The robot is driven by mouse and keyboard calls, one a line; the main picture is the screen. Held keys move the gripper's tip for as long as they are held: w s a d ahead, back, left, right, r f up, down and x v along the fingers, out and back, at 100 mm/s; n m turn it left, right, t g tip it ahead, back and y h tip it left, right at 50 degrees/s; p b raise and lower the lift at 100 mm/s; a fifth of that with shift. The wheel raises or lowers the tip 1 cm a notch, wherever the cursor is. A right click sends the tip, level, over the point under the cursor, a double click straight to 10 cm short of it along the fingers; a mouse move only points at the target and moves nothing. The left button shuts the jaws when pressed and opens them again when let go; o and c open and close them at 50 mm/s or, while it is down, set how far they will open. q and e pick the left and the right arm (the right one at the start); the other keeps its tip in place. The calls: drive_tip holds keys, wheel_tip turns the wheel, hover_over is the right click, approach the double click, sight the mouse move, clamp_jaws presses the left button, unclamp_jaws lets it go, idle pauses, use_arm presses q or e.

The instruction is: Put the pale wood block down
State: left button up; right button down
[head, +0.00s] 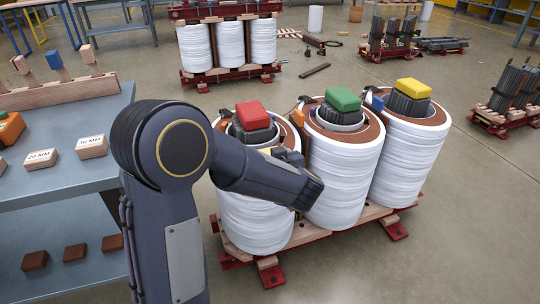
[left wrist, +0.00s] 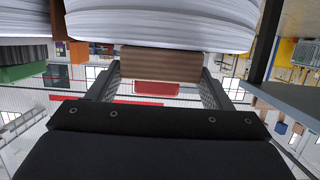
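My left gripper (left wrist: 161,72) shows in the left wrist view with a finger on each side of a wood block (left wrist: 160,62), which looks brown in shade, and is shut on it. The block is right beside a white coil (left wrist: 160,22), whose windings fill the top of that view; I cannot tell whether they touch. In the head view my left gripper (head: 287,155) is mostly hidden behind my forearm, at the front of the left and middle coils. The block cannot be made out clearly there. My right gripper is in neither view.
Three white coils stand on a red and wood base, topped by a red block (head: 252,114), a green block (head: 342,99) and a yellow block (head: 413,88). A grey table (head: 60,195) at left holds labelled wood blocks (head: 91,147). Another coil assembly (head: 230,42) stands behind.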

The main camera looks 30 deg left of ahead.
use_arm(q)
drive_tip(key=shift+o, duration=1.4)
drive_tip(key=shift+r, duration=0.15)
drive_tip(key=shift+s+d+r, duration=0.2)
drive_tip(key=shift+d, duration=0.05)
drive_tip(key=s+d+r+m+t+h+p, duration=0.45)
drive_tip(key=s+d+r+h, duration=0.45)
drive_tip(key=d+h, duration=0.4)
drive_tip(key=s+a+f+m+g+h, duration=0.1)
drive_tip(key=s+f+g, duration=0.2)
drive_tip(key=s, duration=0.7)
drive_tip(key=s+a+f+m+g, duration=0.1)
drive_tip(key=s+f+g, duration=0.3)
drive_tip(key=s, duration=0.6)
drive_tip(key=shift+f+m+g+h, duration=0.15)
drive_tip(key=shift+m+g+h, duration=0.25)
drive_tip(key=shift+m+g, duration=0.35)
